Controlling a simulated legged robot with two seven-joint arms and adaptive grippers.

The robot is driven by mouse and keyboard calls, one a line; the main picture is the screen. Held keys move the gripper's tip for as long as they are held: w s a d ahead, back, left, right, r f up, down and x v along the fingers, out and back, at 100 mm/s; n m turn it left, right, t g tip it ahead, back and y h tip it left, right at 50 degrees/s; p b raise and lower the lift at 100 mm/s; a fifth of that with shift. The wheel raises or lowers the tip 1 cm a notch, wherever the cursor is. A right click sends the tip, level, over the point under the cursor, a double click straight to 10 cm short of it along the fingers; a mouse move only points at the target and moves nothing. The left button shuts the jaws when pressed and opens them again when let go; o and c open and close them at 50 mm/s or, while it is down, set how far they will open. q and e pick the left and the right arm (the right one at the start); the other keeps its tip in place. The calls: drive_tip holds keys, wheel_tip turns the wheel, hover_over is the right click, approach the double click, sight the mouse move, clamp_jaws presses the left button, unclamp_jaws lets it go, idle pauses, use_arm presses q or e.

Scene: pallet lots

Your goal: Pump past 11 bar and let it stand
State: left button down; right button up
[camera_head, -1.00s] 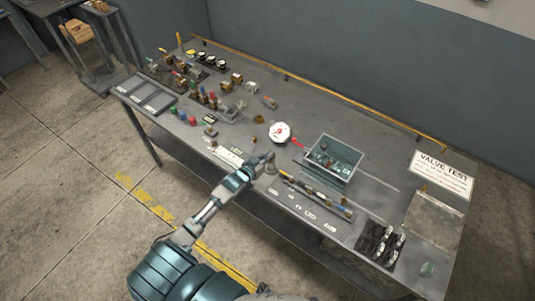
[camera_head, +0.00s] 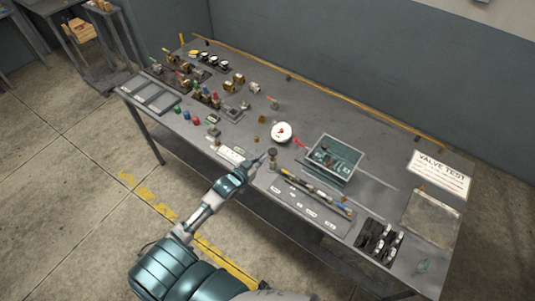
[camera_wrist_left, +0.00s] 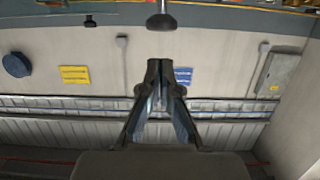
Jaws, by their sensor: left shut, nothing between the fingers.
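A white round gauge (camera_head: 281,132) with a red mark stands near the middle of the bench; its reading is too small to make out. A short dark post with a knobbed top (camera_head: 272,154), perhaps the pump's handle, stands in front of it. A red lever (camera_head: 299,143) lies between the gauge and a teal open tank (camera_head: 334,160). My left gripper (camera_head: 262,158) is shut and empty, just left of the post and apparently apart from it. In the left wrist view my shut fingers (camera_wrist_left: 158,97) point toward a dark knob (camera_wrist_left: 161,22). My right gripper is out of view.
A long bar (camera_head: 315,191) lies along the bench in front of the tank. Small fittings, blocks and trays (camera_head: 156,97) crowd the left side. A "VALVE TEST" sign (camera_head: 440,174) and a black rack (camera_head: 379,241) are at the right. Bare bench lies behind the gauge.

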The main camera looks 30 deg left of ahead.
use_arm(q)
drive_tip(key=shift+v, duration=2.05)
drive_tip(key=shift+w+r, duration=0.1)
